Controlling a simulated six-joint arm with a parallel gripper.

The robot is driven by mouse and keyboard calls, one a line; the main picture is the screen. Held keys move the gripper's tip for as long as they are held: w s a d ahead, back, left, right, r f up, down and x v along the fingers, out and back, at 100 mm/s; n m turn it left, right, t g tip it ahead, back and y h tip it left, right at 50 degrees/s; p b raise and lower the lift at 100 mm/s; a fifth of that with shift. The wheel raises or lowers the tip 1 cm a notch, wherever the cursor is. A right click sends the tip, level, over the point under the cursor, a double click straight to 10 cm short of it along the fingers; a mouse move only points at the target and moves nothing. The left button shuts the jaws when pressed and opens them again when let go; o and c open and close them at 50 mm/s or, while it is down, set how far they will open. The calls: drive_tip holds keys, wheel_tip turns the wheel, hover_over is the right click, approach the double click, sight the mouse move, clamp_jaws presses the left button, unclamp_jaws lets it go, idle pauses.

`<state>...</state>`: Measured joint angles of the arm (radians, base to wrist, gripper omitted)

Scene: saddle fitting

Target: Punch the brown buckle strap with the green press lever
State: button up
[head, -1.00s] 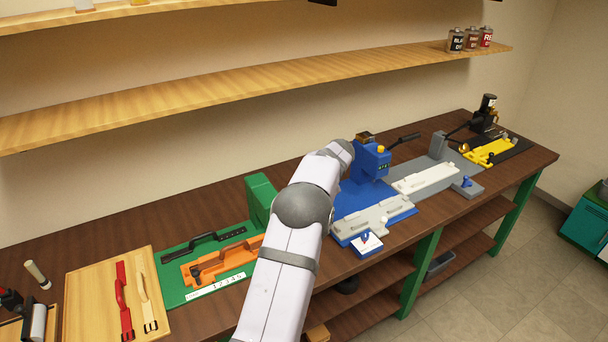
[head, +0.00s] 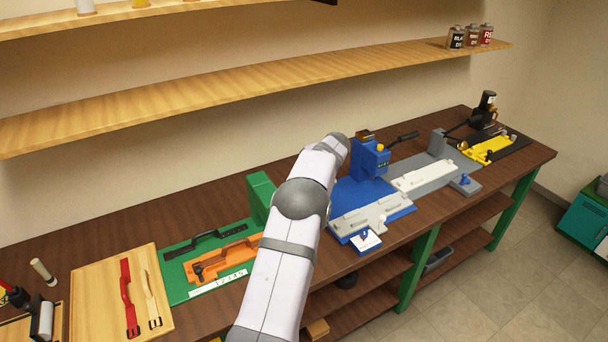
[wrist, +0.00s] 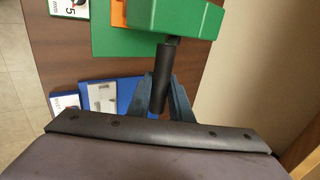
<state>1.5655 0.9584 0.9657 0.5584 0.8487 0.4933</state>
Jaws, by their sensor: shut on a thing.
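The green press (head: 261,196) stands at the back of its green base (head: 180,285), partly hidden behind my arm in the head view. In the wrist view the green press body (wrist: 175,18) is at the top, with its black lever (wrist: 168,68) sticking out toward me. My gripper (wrist: 163,100) is shut on this lever's grip, one finger on each side. An orange fixture (head: 225,262) lies on the green base, its right end hidden by my arm. A dark strap (head: 207,241) lies behind the fixture. I cannot make out a brown buckle strap.
A wooden board (head: 100,300) with a red strap (head: 127,300) and a cream strap (head: 148,295) lies to the left. The blue press (head: 370,160) and a grey station (head: 455,165) stand to the right. A shelf (head: 250,95) runs above the bench.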

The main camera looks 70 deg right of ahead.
drive_tip(key=shift+w+d+r+p, duration=0.3)
drive_tip(key=shift+r+p, duration=0.2)
drive_tip(key=shift+p, duration=0.1)
drive_tip(key=shift+w+d+r+p, duration=0.25)
drive_tip(key=shift+r+p, duration=0.25)
drive_tip(key=shift+p, duration=0.05)
drive_tip(key=shift+r, duration=0.15)
drive_tip(key=shift+o, duration=0.2)
drive_tip(key=shift+d, duration=0.1)
drive_tip(key=o, duration=0.8)
drive_tip(key=shift+f, duration=0.3)
drive_tip(key=shift+s+a, duration=0.1)
drive_tip(key=shift+a, duration=0.1)
